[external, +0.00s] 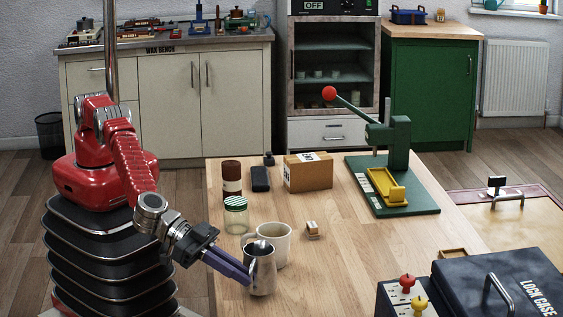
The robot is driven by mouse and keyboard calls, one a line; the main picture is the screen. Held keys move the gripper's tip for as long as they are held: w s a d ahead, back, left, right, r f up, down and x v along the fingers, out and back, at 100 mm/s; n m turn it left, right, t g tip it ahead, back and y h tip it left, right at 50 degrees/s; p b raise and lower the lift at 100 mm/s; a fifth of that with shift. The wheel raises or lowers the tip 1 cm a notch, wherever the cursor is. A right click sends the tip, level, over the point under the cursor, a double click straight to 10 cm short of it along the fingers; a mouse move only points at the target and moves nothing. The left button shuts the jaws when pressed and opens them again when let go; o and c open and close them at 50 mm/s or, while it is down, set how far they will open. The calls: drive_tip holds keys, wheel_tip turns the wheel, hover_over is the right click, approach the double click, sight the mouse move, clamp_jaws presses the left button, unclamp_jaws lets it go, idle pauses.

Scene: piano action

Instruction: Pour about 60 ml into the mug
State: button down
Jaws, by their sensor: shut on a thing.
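My gripper (246,279) reaches in from the left and is shut on a metal pitcher (262,272). The pitcher looks upright, near the table's front left edge. A white mug (281,243) stands on the table just behind and to the right of the pitcher. The pitcher hides part of the mug's front left side. The inside of the pitcher and the level in the mug cannot be made out. Whether the pitcher touches the table or the mug is unclear.
A glass jar with a green lid (236,214) stands behind the mug, with a small tan item (312,230) to its right. A dark red cylinder (232,179), a cardboard box (308,171) and a green press (393,170) stand farther back.

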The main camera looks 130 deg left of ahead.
drive_tip(key=shift+f, duration=0.25)
drive_tip(key=s+a+r+n+t+h+p, duration=0.2)
drive_tip(key=s+a+r+n+t+h, duration=0.1)
drive_tip(key=a+r+n, duration=0.5)
wheel_tip(320, 180, up, 3)
drive_tip(key=shift+s+a+f+t, duration=0.1)
drive_tip(key=shift+s+a+t, duration=0.4)
drive_tip(key=shift+s+t, duration=0.15)
idle(0.5)
drive_tip(key=shift+s+a+r+n+t+p, duration=0.2)
drive_tip(key=shift+a+r+n+t+p, duration=0.25)
drive_tip(key=shift+n, duration=0.35)
drive_tip(key=shift+s+a+r+n+p, duration=0.15)
drive_tip(key=shift+a+r+n+p, duration=0.15)
drive_tip(key=shift+a+r+n, duration=0.1)
